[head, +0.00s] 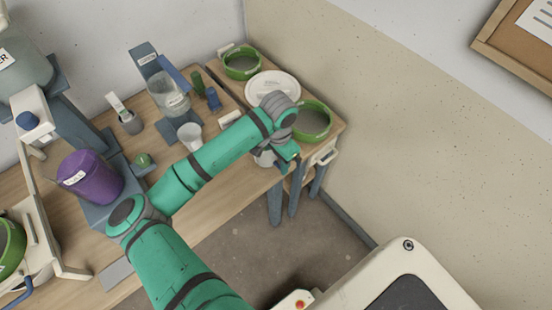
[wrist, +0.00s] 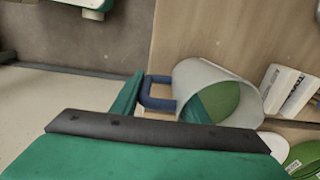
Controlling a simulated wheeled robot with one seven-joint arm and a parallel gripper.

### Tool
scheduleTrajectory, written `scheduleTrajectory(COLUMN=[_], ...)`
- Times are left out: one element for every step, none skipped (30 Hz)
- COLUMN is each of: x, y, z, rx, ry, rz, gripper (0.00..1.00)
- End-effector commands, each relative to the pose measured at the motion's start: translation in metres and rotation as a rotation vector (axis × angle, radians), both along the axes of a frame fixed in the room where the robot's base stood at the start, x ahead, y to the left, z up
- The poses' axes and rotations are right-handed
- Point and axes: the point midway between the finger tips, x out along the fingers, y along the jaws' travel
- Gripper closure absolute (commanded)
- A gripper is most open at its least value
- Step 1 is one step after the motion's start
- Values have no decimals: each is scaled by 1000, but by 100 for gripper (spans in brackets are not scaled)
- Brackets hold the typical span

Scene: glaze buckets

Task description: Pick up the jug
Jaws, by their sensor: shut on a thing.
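The jug (wrist: 182,76) is a pale grey-white cup with a dark blue handle (wrist: 155,103), seen in the wrist view with green showing inside it.
A green-rimmed sieve (head: 318,122) and a white lid (head: 272,84) are just behind my gripper, with another green sieve (head: 242,64) farther back. A white cup (head: 190,136), a purple bucket (head: 90,178) and a clear container (head: 172,98) stand to the left. A wall bounds the right.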

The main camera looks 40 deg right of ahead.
Motion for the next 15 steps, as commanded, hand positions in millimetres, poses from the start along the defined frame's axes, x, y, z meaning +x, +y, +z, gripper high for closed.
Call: scheduleTrajectory(x=[-4, -4, -4, -4, -3, -3, -2, -2, -2, -2, -2, -2, -1, -1, -1], y=[0, 0, -1, -1, -1, 0, 0, 0, 0, 0, 0, 0, -1, -1, -1], z=[-2, -1, 1, 3, 5, 7, 9, 11, 14, 17, 19, 23, 26, 28, 32], rx=[2, 2, 2, 2, 1, 0, 0, 0, 1, 1, 1, 0, 0, 0, 0], ry=[11, 10, 10, 9, 8, 7, 6, 6, 5, 5, 4, 3, 3, 2, 2], rz=[-4, -4, -4, -4, -4, -3, -2, -2, -3, -3, -2, -2, -2, -2, -2], gripper=[100, 100, 100, 100, 100, 100, 100, 100, 100, 100, 100, 100, 100, 100, 100])
